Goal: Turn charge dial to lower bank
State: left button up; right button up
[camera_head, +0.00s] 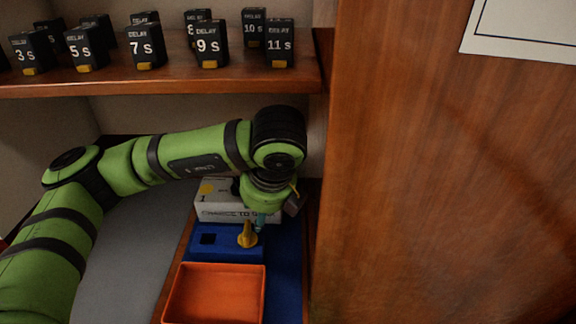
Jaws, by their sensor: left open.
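A grey-white box (222,207) marked "CHARGE TO" and "1" stands on the lower surface, partly hidden behind my left wrist. A yellow knob (247,236) stands up on a blue block (203,252) in front of it; I cannot tell for sure that it is the charge dial. My left gripper (262,222) points down just above and beside the yellow knob. It is open, and its fingers are small and partly hidden by the wrist. I cannot tell whether a finger touches the knob. My right gripper is not in view.
An orange tray (213,294) sits in front of the blue block. A wooden shelf (170,78) above holds several black delay blocks (208,45). A tall wooden panel (430,190) closes off the right side, with a white sheet (522,28) on it.

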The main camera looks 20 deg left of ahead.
aim_at(235, 188)
jog(key=k, duration=1.5)
